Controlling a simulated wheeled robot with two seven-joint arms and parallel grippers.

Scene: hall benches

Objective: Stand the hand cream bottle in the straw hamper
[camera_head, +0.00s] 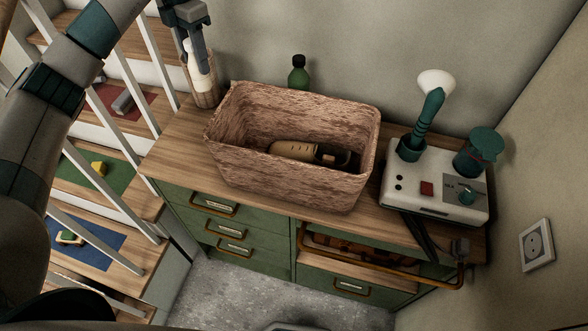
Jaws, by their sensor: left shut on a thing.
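My left gripper (190,28) points down at the top left of the head view, shut on a white bottle (199,62), which looks like the hand cream bottle. The bottle is upright. Its lower part overlaps a small woven, straw-coloured container (205,95) at the back left of the cabinet top; I cannot tell how deep inside it is. A large brown, straw-textured rectangular hamper (275,178) stands open in the middle of the top, to the right. A tan bottle with a dark end (293,150) lies on its side in it. My right gripper is not in view.
A green bottle (299,75) stands behind the large hamper, against the wall. At right is a white appliance (440,190) with a teal lamp-like piece (430,110) and a teal-lidded jar (476,155). A stair railing (115,110) runs along the left.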

